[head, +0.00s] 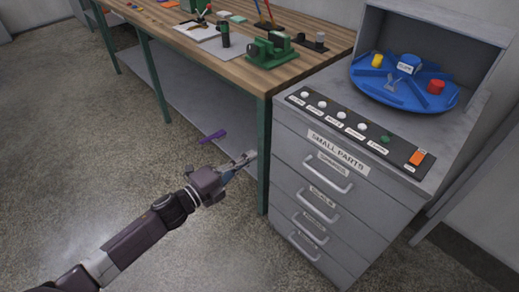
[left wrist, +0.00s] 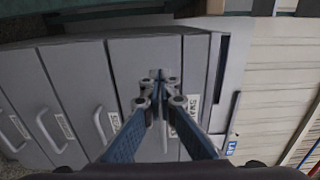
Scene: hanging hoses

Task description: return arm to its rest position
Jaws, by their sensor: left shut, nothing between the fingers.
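My left arm comes in from the lower left in the head view. Its gripper (head: 240,163) is in front of the bench's lower shelf, left of the grey drawer cabinet. In the left wrist view the gripper (left wrist: 160,80) shows with its fingertips together and nothing between them. The cabinet's drawer fronts (left wrist: 75,95) lie beyond the fingers there, turned sideways. My right gripper is not in view.
The grey cabinet (head: 310,215) has several handled drawers and a row of buttons. A blue turntable (head: 385,97) stands on top. The wooden bench (head: 165,30) holds a green vise-like device (head: 272,52). A purple item (head: 212,136) is near the gripper. Open floor (head: 75,160) lies left.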

